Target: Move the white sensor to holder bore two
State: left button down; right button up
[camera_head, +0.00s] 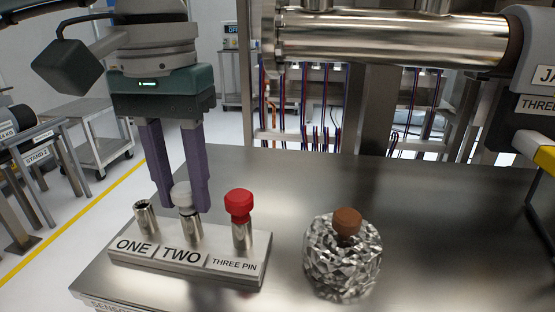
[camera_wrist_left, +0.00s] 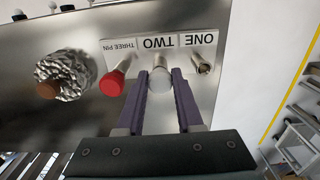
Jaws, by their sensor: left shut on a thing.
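The white sensor (camera_head: 182,195) stands upright at bore two of the metal holder (camera_head: 190,268), between the fingers of my left gripper (camera_head: 187,208). Its lower metal part shows above the holder; whether it is fully seated I cannot tell. In the left wrist view, the round white cap (camera_wrist_left: 160,80) sits between the purple fingers of my left gripper (camera_wrist_left: 161,78), above the TWO label. My left gripper is shut on it. Bore one (camera_head: 147,217) shows an open metal sleeve. My right gripper is not in view.
A red-capped sensor (camera_head: 239,205) stands in the THREE PIN bore, close to my left gripper. A foil-wrapped object with a brown cap (camera_head: 342,258) stands to its right on the steel table (camera_head: 430,220). A steel chamber pipe (camera_head: 390,38) runs above the table's back.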

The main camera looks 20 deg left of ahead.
pick_arm(q)
jog(key=shift+f, duration=0.15)
jog(key=shift+c, duration=2.4)
grip_release()
jog(key=shift+r+p, duration=2.15)
jog(key=shift+r, duration=1.45)
